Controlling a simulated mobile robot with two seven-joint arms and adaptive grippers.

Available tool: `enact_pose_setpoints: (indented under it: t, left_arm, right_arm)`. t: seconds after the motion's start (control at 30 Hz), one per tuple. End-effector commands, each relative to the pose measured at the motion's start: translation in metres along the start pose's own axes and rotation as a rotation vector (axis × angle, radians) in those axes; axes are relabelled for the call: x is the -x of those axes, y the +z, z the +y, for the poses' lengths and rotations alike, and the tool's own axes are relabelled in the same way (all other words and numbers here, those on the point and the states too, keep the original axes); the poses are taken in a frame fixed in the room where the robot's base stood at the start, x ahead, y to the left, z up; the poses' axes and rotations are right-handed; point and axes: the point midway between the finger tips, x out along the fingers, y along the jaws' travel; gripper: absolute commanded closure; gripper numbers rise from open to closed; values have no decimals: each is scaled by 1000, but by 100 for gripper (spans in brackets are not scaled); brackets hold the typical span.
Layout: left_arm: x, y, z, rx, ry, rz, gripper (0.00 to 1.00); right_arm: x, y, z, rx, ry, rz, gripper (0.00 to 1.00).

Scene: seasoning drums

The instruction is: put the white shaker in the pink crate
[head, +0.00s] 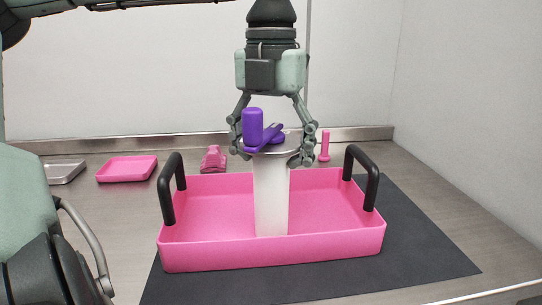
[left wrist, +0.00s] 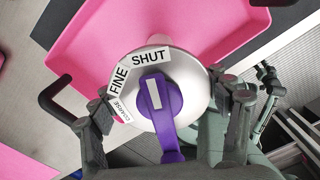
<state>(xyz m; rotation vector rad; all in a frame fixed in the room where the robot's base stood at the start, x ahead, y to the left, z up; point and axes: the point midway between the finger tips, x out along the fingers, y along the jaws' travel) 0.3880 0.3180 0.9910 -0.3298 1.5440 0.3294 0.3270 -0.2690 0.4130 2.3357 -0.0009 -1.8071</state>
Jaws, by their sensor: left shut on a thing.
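The white shaker (head: 271,200) is upright, with a purple lever (head: 262,137) on top of its lid. It is inside or just above the pink crate (head: 215,258); I cannot tell whether its base touches the floor. My left gripper (head: 271,158) comes down from above and is shut on the shaker around its lid. In the left wrist view the shaker's round white top (left wrist: 185,75) shows labels reading SHUT, FINE and COARSE, with a finger on either side. The pink crate (left wrist: 85,50) is behind it there. My right gripper is not in view.
The crate has two black handles (head: 172,188) and stands on a dark mat (head: 420,240). Behind it are a pink tray (head: 127,169), a grey tray (head: 64,171), a pink scoop-like item (head: 213,159) and a slim pink upright item (head: 325,146). The mat is clear at the right.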

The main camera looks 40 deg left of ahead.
Motion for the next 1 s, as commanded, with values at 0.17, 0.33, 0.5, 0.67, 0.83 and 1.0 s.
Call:
enact_pose_setpoints:
  t: [0.17,0.33,0.5,0.67,0.83,1.0]
  left_arm:
    - [-1,0,0,0,0,0,15]
    - [-1,0,0,0,0,0,3]
    - [-1,0,0,0,0,0,3]
    - [2,0,0,0,0,0,3]
    - [26,1,0,1,1,-5,3]
    - [65,1,0,2,0,-4,3]
  right_arm:
    - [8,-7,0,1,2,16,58]
    - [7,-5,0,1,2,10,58]
    - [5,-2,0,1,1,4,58]
    - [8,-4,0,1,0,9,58]
    - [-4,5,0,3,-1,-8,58]
    - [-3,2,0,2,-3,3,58]
